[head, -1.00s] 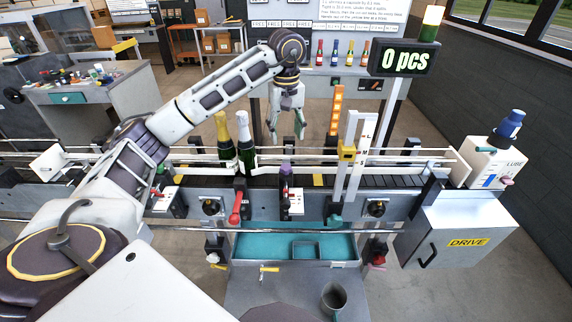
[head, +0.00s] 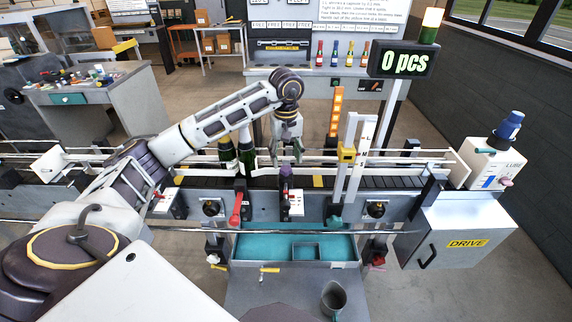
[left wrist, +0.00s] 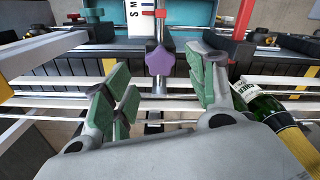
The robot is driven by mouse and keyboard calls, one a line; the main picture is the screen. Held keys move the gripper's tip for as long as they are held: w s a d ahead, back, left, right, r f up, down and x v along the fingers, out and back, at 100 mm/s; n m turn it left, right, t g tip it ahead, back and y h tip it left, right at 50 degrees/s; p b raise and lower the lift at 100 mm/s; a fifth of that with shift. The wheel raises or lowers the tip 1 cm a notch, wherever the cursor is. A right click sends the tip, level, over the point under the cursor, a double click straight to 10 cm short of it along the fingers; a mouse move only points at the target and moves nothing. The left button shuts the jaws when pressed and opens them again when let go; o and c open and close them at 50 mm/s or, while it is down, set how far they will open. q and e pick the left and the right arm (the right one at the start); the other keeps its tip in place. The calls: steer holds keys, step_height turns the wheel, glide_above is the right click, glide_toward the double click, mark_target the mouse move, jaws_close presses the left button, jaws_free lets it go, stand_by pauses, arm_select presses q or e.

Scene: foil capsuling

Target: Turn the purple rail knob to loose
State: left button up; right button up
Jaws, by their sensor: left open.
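The purple rail knob (head: 286,169) tops a post at the near side of the conveyor in the head view. In the left wrist view the purple knob (left wrist: 160,61) is a lobed, star-like shape on a metal stem. My left gripper (head: 290,157) hangs just above and behind it in the head view. In the left wrist view the green-padded fingers (left wrist: 158,92) are spread apart, with the knob between and beyond them, touching neither. A white plate with letters (head: 297,203) stands below the knob; its full text is hard to read. My right gripper does not show.
Two bottles (head: 247,158) stand on the conveyor just left of my gripper; one shows close to the right finger in the left wrist view (left wrist: 262,108). A red lever (head: 236,208) is left of the knob. White rails (head: 400,155) run along the conveyor.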

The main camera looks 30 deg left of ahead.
mark_target(286, 168)
arm_select(q)
steer(key=shift+f+p, duration=0.35)
steer(key=shift+f, duration=1.75)
steer(key=c, duration=1)
steer(key=shift+c, duration=0.2)
